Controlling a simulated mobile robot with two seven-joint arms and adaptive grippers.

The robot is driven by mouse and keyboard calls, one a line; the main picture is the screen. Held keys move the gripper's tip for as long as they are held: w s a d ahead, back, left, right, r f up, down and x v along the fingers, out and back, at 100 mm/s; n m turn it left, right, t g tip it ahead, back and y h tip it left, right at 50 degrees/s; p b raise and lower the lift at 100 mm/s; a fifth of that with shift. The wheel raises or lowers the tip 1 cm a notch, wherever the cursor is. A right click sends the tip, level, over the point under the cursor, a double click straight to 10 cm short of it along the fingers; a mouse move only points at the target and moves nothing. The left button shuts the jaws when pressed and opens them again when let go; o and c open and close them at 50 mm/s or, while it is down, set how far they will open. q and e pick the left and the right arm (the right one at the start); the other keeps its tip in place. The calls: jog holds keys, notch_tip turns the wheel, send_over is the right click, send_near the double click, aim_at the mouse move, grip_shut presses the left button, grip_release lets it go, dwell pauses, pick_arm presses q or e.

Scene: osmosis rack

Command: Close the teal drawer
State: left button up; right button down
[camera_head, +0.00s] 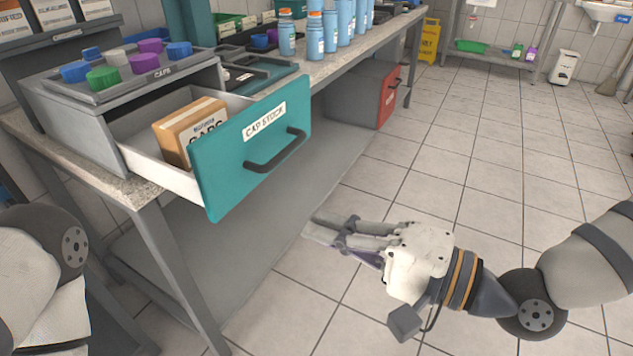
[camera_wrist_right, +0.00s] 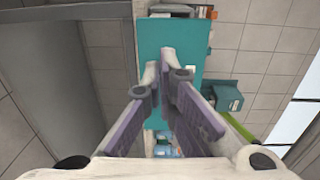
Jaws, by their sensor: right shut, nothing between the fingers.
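The teal drawer (camera_head: 225,165) is pulled out from the grey cabinet under the caps tray. Its front carries a "CAP STOCK" label and a dark handle (camera_head: 275,150). A cardboard box (camera_head: 186,130) stands inside it. My right gripper (camera_head: 325,228) is in front of and below the drawer front, apart from it in the head view, with its fingers together and empty. In the right wrist view the fingers (camera_wrist_right: 166,68) point toward the teal front (camera_wrist_right: 187,35). My left gripper is out of view; only part of my left arm shows at the lower left.
A caps tray (camera_head: 110,75) with coloured caps sits on top of the cabinet. Blue bottles (camera_head: 330,32) stand farther along the bench. A red drawer (camera_head: 388,95) is under the bench beyond. The tiled floor (camera_head: 480,190) to the right is clear.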

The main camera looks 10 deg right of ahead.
aim_at(222, 177)
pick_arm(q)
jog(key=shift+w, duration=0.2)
pick_arm(e)
jog(key=shift+y, duration=0.3)
jog(key=x, duration=0.4)
jog(key=r+x, duration=0.1)
jog(key=x, duration=0.9)
jog(key=shift+w+d+r, duration=0.15)
jog(key=shift+w+r, duration=0.2)
jog(key=shift+r, duration=0.05)
